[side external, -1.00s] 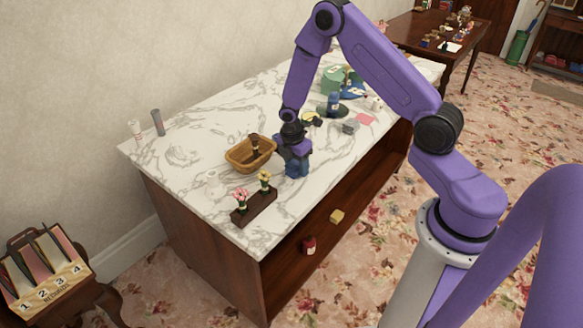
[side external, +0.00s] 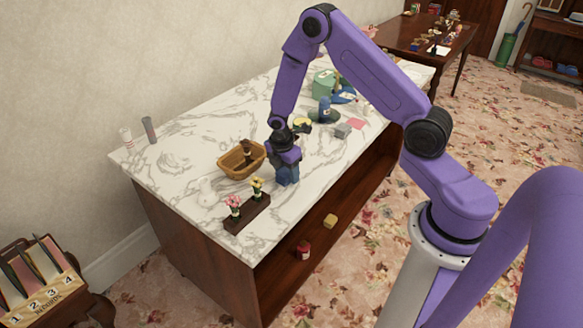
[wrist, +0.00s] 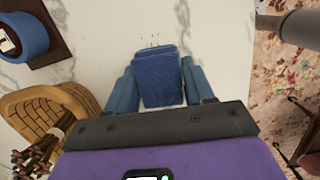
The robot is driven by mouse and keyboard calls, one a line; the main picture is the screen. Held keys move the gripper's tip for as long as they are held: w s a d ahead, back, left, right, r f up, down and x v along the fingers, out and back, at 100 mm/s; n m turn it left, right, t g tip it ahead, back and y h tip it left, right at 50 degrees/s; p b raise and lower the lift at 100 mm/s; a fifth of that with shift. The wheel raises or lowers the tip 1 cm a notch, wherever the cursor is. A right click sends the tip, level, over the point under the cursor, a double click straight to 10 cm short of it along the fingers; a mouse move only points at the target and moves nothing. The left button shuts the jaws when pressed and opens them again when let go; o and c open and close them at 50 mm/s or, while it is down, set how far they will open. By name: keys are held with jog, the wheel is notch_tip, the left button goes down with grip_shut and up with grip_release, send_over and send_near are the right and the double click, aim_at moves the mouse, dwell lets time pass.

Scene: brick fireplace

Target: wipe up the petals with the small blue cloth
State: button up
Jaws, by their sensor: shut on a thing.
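My gripper (side external: 287,178) is low over the white marble top, to the right of the wicker basket, and points down. In the wrist view its two blue fingers (wrist: 158,88) stand on either side of the small blue cloth (wrist: 158,75), which is folded into a pad and held between them. In the side view the cloth cannot be told apart from the blue fingers. A few tiny dark specks lie on the marble just beyond the cloth in the wrist view; I cannot tell if they are petals. No petals can be made out in the side view.
The wicker basket (side external: 241,159) is close left of my gripper, and a dark flower stand (side external: 247,213) is by the front edge. A grey block (side external: 342,131), a pink square (side external: 356,124) and a green container (side external: 324,85) are farther back. The marble (side external: 190,135) left of the basket is mostly clear.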

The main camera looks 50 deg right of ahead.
aim_at(281, 181)
jog(key=a, duration=0.3)
jog(key=shift+a, duration=0.2)
jog(key=shift+a+r, duration=0.1)
jog(key=shift+r, duration=0.15)
notch_tip(281, 181, up, 8)
jog(key=shift+f, duration=0.2)
jog(key=shift+f, duration=0.1)
dwell(0.8)
